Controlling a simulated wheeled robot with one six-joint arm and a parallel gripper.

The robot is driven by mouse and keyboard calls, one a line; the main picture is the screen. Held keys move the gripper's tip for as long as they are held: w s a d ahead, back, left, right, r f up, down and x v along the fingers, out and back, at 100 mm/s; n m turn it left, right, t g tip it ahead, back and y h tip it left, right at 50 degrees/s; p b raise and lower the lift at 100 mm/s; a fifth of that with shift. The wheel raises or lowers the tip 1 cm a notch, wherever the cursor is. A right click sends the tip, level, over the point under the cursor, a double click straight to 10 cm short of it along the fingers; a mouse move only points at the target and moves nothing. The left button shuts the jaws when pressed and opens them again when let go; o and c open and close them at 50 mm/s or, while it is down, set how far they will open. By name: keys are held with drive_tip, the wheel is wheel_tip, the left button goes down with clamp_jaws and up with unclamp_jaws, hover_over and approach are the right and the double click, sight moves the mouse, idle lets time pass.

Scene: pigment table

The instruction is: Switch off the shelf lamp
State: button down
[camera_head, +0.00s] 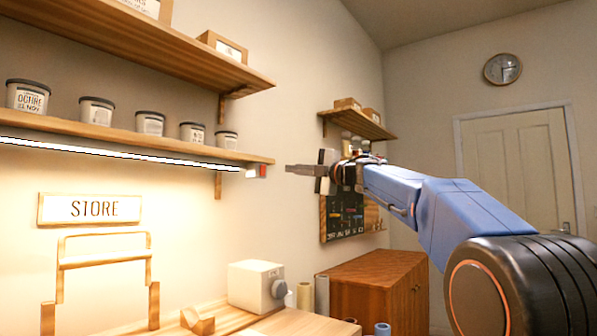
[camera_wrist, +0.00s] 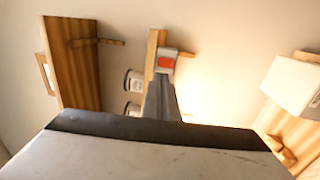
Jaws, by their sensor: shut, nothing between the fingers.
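The shelf lamp (camera_head: 120,153) is a bright white strip under the lower left shelf, and it is lit. At its right end is a small white housing with a red switch (camera_head: 263,171). The red switch also shows in the wrist view (camera_wrist: 166,63), just beyond the fingertips. My gripper (camera_head: 288,169) is shut and empty. It points left, with its tips a short way right of the switch in the head view. A small gap shows there; whether the tips touch the switch in the wrist view I cannot tell.
The lower shelf (camera_head: 200,148) holds several pigment pots just above the lamp. A STORE sign (camera_head: 90,208) hangs below. A white box with a knob (camera_head: 256,285) stands on the bench. A wooden cabinet (camera_head: 372,285) stands behind. The wall around my gripper is mostly clear.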

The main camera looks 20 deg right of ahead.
sight(264, 165)
drive_tip(key=x, duration=0.9)
drive_tip(key=shift+w+a, duration=0.15)
drive_tip(key=shift+w, duration=0.15)
drive_tip(key=shift+w+a+r, duration=0.1)
drive_tip(key=shift+w+r, duration=0.05)
drive_tip(key=shift+s, duration=0.4)
drive_tip(key=s+d+r, duration=0.2)
drive_tip(key=s+d, duration=0.6)
drive_tip(key=s, duration=0.2)
drive_tip(key=shift+s, duration=0.25)
drive_tip(key=shift+d, duration=0.1)
drive_tip(key=shift+s, duration=0.1)
